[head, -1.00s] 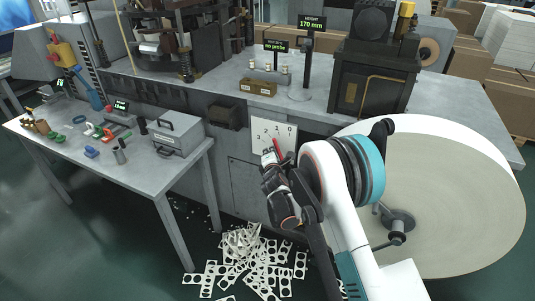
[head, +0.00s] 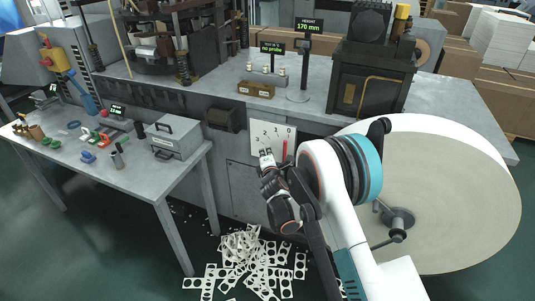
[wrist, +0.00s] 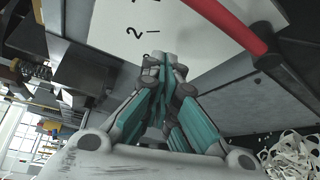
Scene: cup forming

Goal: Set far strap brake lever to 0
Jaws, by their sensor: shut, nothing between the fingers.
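A red lever (head: 285,149) stands in front of a white plate (head: 259,133) marked with the numbers 3, 2, 1 and 0. The lever is nearly upright, with its top just below the 0. In the wrist view the red lever (wrist: 225,20) crosses the top right, over the edge of the white plate (wrist: 175,32). My gripper (head: 266,157) is shut and empty in front of the plate's lower part, left of the lever. In the wrist view the fingertips of my gripper (wrist: 166,62) are together, with a gap to the lever. The lever's pivot is hidden in the head view.
A large paper roll (head: 455,190) stands to the right, close to my arm. A grey side table (head: 115,180) with a metal case (head: 175,137) and small tools is at the left. Punched paper scraps (head: 245,270) lie on the floor below the plate.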

